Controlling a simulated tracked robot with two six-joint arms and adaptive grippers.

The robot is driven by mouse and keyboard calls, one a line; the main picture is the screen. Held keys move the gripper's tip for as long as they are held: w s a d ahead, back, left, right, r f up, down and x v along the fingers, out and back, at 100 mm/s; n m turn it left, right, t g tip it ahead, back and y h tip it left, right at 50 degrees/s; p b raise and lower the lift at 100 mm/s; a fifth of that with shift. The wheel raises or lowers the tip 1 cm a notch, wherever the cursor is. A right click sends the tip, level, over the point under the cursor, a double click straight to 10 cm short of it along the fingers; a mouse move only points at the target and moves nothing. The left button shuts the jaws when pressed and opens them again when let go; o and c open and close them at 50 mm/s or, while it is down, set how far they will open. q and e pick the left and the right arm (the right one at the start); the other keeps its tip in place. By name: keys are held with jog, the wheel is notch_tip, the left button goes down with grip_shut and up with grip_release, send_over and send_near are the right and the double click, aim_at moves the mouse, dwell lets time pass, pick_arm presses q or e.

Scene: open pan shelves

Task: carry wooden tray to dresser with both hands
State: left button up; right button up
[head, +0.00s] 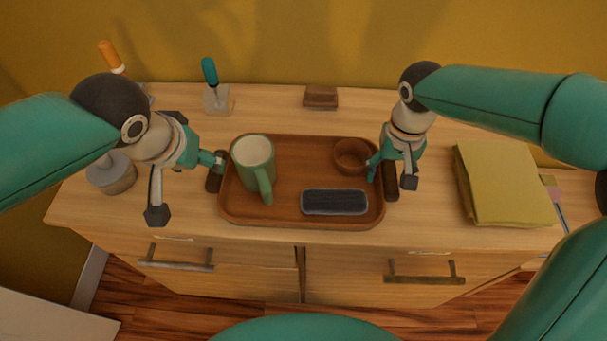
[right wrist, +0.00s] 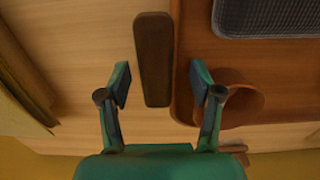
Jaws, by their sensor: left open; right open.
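The wooden tray (head: 300,222) lies flat on the light wooden dresser (head: 130,215). Its dark handles show at the left end (head: 213,182) and right end (head: 391,187). The tray holds a green mug (head: 254,165), a dark grey case (head: 335,202) and a small brown bowl (head: 350,157). My left gripper (head: 216,163) is open at the left handle; its fingers are partly hidden. My right gripper (head: 383,170) is open at the right handle. In the right wrist view, the right gripper's fingers (right wrist: 160,86) are apart, either side of the handle (right wrist: 154,55), not closed on it.
A yellow book or folder stack (head: 500,185) lies right of the tray. A grey pot (head: 112,175) stands at the left. A teal-handled tool in a block (head: 215,92) and a small brown block (head: 320,97) stand behind the tray. Drawers with handles (head: 180,262) face the front.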

notch_tip(320, 180, up, 12)
jog(key=shift+f, duration=0.15)
jog(key=shift+f, duration=0.1)
dwell(1.0)
